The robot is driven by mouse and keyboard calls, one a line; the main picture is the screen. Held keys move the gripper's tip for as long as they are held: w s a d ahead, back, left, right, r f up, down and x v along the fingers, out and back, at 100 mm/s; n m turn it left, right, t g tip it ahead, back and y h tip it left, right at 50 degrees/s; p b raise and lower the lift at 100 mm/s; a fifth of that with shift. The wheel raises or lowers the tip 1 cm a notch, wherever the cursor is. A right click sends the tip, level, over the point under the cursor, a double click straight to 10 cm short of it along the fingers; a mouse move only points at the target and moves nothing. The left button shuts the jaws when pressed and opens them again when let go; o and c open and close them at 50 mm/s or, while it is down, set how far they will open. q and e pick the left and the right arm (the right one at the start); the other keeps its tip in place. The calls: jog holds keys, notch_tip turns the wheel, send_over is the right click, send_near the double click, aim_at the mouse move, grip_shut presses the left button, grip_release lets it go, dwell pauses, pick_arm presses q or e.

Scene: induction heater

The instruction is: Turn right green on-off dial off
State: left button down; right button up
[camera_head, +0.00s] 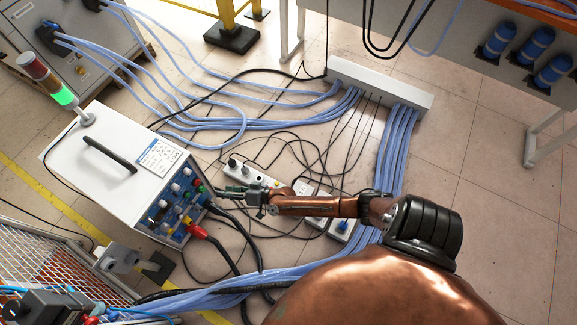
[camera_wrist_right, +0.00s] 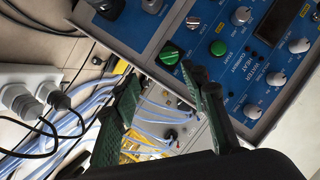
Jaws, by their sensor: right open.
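The heater unit is a white box (camera_head: 112,158) with a blue control panel on its right-hand side, seen steeply from above in the head view. In the right wrist view the blue panel (camera_wrist_right: 185,32) carries a larger green dial (camera_wrist_right: 168,53) near its edge and a smaller green button or lamp (camera_wrist_right: 218,47) beside it. My right gripper (camera_head: 222,191) is close to the panel. It also shows in the right wrist view (camera_wrist_right: 160,74), its fingers spread, with the larger green dial just beyond the right fingertip. I cannot tell whether they touch. My left gripper does not show.
Several grey knobs (camera_wrist_right: 242,15) crowd the panel. A white power strip (camera_head: 257,184) and blue hoses (camera_head: 392,150) lie on the floor under my right arm. A mesh fence (camera_head: 50,250) stands at lower left.

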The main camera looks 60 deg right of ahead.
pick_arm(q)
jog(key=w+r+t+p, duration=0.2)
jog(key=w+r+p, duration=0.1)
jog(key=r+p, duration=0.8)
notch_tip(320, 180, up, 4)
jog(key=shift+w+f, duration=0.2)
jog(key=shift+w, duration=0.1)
pick_arm(e)
jog(key=s+d+f+n+g+h, duration=0.1)
jog(key=s+d+f, duration=0.1)
jog(key=s, duration=0.5)
jog(key=s+d+f+n+g, duration=0.1)
jog(key=s+d+f+g, duration=0.1)
jog(key=s, duration=0.6)
jog(key=s+d+f+g+h, duration=0.1)
jog(key=s+d+f, duration=0.1)
jog(key=s, duration=0.5)
jog(key=shift+s+d+n+g+h, duration=0.3)
jog(key=shift+s+d+n, duration=0.1)
jog(key=shift+d, duration=0.45)
